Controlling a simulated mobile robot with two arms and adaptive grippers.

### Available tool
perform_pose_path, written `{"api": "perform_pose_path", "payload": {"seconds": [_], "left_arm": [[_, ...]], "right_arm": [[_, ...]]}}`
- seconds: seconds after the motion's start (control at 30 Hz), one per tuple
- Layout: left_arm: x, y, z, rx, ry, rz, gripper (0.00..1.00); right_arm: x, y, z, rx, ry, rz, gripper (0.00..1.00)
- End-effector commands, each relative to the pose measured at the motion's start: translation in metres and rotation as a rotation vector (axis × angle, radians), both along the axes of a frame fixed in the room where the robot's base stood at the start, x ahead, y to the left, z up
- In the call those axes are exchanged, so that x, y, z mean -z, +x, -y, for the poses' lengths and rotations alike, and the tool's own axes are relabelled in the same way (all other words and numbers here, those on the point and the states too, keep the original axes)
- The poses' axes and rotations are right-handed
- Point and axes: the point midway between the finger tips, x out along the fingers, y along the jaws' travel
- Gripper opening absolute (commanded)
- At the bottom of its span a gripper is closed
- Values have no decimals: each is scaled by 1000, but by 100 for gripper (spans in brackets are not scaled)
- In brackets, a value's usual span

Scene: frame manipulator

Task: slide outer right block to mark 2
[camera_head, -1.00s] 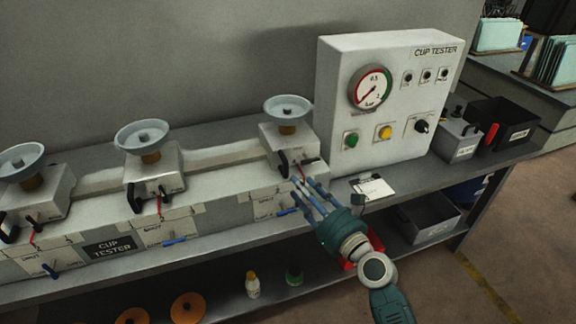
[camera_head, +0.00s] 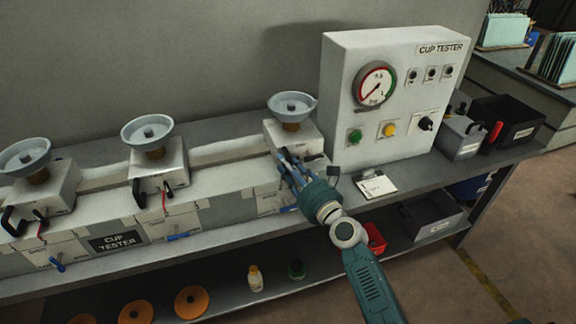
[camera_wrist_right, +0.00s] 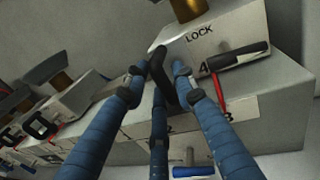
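The outer right block (camera_head: 302,139) is a white slider with a grey cup (camera_head: 291,106) on top, at the right end of the rail in the head view. In the right wrist view the block (camera_wrist_right: 232,24) shows a LOCK label, a black lever (camera_wrist_right: 240,57) and a red pointer (camera_wrist_right: 217,91) near the numbers 4 and 3. My right gripper (camera_head: 284,156) is at the block's front left. Its blue fingers (camera_wrist_right: 158,80) surround a black handle (camera_wrist_right: 164,88); firm contact is unclear. The left gripper is not in view.
Two similar blocks (camera_head: 158,166) (camera_head: 45,190) stand further left on the rail. The white cup tester box (camera_head: 395,100) stands close to the right of the outer block. A paper pad (camera_head: 375,185) lies on the bench, and a red bin (camera_head: 375,238) is below it.

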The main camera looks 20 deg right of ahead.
Motion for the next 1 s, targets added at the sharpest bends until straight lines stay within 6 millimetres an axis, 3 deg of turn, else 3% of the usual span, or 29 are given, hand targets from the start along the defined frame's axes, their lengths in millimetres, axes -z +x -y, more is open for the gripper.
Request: {"api": "perform_pose_path", "payload": {"seconds": [0.03,0.1,0.33,0.7,1.0], "left_arm": [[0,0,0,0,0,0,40],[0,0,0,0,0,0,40],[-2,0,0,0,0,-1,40],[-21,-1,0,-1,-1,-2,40],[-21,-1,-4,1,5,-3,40]], "right_arm": [[0,0,0,0,0,0,11],[0,0,0,0,0,0,0],[-1,0,-3,0,1,0,0],[-1,-3,-77,-8,6,-2,0],[0,-3,-80,0,-2,0,0]]}}
